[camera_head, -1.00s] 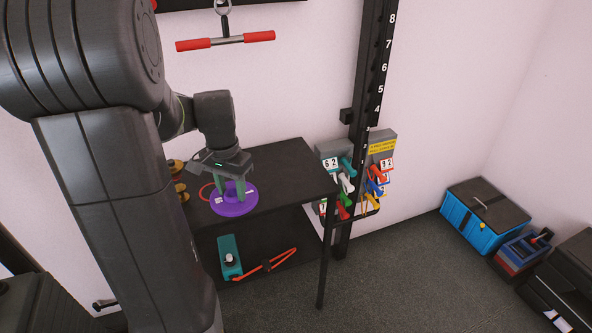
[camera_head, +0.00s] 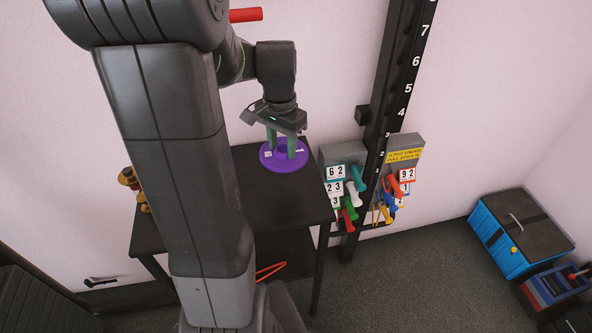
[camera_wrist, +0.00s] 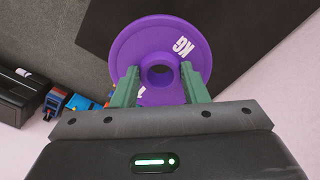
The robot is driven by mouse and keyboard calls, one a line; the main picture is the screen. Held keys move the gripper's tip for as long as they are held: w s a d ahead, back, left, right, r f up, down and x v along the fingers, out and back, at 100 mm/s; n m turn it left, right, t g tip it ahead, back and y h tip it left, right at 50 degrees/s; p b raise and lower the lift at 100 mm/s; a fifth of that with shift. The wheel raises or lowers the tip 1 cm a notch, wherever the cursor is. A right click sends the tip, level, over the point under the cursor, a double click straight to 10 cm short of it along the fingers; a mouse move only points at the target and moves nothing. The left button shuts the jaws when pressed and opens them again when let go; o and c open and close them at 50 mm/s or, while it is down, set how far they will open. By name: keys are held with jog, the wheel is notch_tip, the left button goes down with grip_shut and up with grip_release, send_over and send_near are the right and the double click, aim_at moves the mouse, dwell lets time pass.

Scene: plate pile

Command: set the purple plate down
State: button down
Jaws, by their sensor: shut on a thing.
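The purple plate (camera_head: 272,160) is a round disc with white lettering and a hub with a central hole. My gripper (camera_head: 287,150) points down at it, its green fingers on either side of the hub. In the wrist view the purple plate (camera_wrist: 130,50) fills the space between the two fingers (camera_wrist: 160,80), which are shut on its hub. In the head view the plate shows over the right part of the black table (camera_head: 270,205); I cannot tell whether it touches the tabletop.
A black rack post (camera_head: 385,130) with white numbers and holders of coloured handles (camera_head: 345,195) stands right of the table. Brass-coloured weights (camera_head: 130,178) are at the table's left. A blue box (camera_head: 505,240) is on the floor at right. The tabletop's front is clear.

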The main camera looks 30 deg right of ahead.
notch_tip(320, 180, down, 10)
jog(key=shift+r, duration=0.15)
dwell(0.4)
jog(key=c, duration=0.8)
grip_release()
jog(key=shift+b, duration=0.3)
jog(key=shift+c, duration=0.2)
notch_tip(320, 180, up, 12)
jog(key=shift+p, duration=0.45)
jog(key=shift+a, duration=0.1)
